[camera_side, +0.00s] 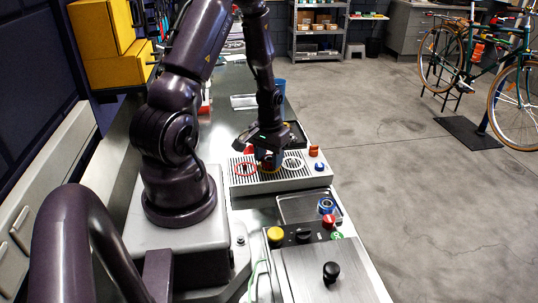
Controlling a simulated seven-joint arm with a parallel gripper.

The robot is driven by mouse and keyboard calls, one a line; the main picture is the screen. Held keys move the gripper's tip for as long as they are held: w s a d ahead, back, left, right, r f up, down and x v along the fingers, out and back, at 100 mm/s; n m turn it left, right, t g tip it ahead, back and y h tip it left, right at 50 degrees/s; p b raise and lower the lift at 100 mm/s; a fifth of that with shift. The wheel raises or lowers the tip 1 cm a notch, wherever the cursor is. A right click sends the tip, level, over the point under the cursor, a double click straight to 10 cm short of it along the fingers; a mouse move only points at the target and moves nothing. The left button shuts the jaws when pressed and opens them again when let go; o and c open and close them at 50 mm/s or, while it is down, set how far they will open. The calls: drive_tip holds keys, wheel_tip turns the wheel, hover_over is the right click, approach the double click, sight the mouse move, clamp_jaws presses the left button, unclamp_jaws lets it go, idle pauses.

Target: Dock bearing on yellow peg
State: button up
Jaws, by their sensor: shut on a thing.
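My gripper (268,159) points down over the grey slotted fixture plate (240,187), close above its middle. It is shut on a small part, largely hidden by the fingers, which I take to be the bearing; a little blue shows there. A yellow ring mark (270,170) shows partly just below the fingertips, where the yellow peg is mostly hidden. I cannot tell whether the held part touches the peg. A red ring (245,169) lies to the left on the plate and a white ring (293,163) to the right.
A red knob (313,151) and a blue knob (319,167) stand at the plate's right end. In front, a metal tray (290,208) holds a blue ring-shaped part (326,205). A control box with a yellow button (275,234) is nearer. A dark tray (294,130) lies behind.

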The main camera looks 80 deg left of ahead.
sight(269, 161)
drive_tip(key=shift+f, duration=0.2)
drive_tip(key=o, duration=0.7)
drive_tip(key=shift+c, duration=0.2)
wheel_tip(269, 161, up, 11)
idle(0.6)
idle(0.4)
